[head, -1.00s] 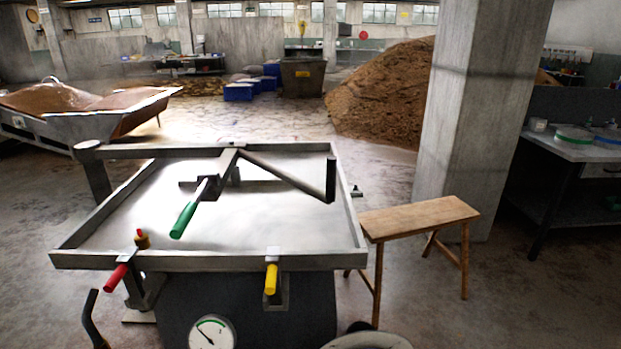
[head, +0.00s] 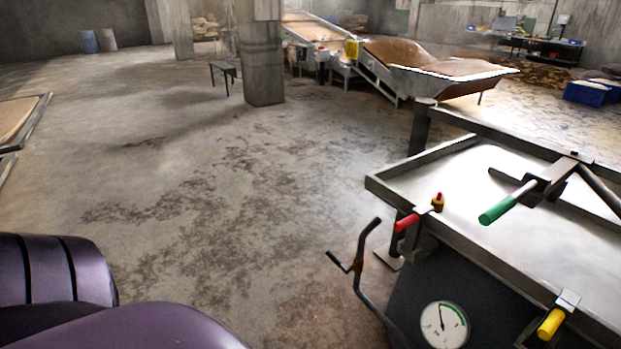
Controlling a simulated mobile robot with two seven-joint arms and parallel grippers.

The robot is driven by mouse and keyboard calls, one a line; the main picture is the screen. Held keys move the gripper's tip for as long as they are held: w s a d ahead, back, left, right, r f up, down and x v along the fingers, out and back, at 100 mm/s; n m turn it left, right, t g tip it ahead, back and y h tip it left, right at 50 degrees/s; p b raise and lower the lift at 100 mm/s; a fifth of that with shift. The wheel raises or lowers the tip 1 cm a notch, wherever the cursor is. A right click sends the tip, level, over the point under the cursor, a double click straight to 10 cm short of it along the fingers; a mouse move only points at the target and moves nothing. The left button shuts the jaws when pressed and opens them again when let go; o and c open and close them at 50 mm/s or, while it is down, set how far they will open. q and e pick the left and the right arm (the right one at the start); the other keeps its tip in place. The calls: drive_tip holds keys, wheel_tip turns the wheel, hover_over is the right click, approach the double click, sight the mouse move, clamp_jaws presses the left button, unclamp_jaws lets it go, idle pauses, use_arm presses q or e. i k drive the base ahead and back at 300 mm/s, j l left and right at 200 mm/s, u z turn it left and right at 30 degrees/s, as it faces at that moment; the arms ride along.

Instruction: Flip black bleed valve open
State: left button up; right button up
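The steel tray-topped machine (head: 385,185) stands at the right of the head view, cut off by the right edge. I cannot pick out a black bleed valve on the part that shows. The visible handles are a red one (head: 405,222) at the near left corner, a green one (head: 497,211) over the tray and a yellow one (head: 551,323) on the front. A round gauge (head: 444,325) with a green arc is on the front. A dark bent crank (head: 363,275) stands beside the machine's left side. Neither gripper is in view.
Open concrete floor (head: 230,200) lies left of the machine. A concrete pillar (head: 262,60) and a small bench (head: 222,72) stand farther back. A grain-filled trough (head: 430,62) is behind the machine. Blue crates (head: 585,94) are at the far right.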

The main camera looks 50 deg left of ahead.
sight(329, 254)
drive_tip(key=j+u, duration=0.1)
drive_tip(key=u, duration=0.3)
drive_tip(key=i+u, duration=0.15)
drive_tip(key=u, duration=0.3)
drive_tip(key=i+j+u, duration=0.1)
drive_tip(key=u, duration=0.3)
drive_tip(key=i+j+u, duration=0.15)
drive_tip(key=i, duration=0.55)
drive_tip(key=i+j+u, duration=0.1)
drive_tip(key=i, duration=0.65)
drive_tip(key=j, duration=0.1)
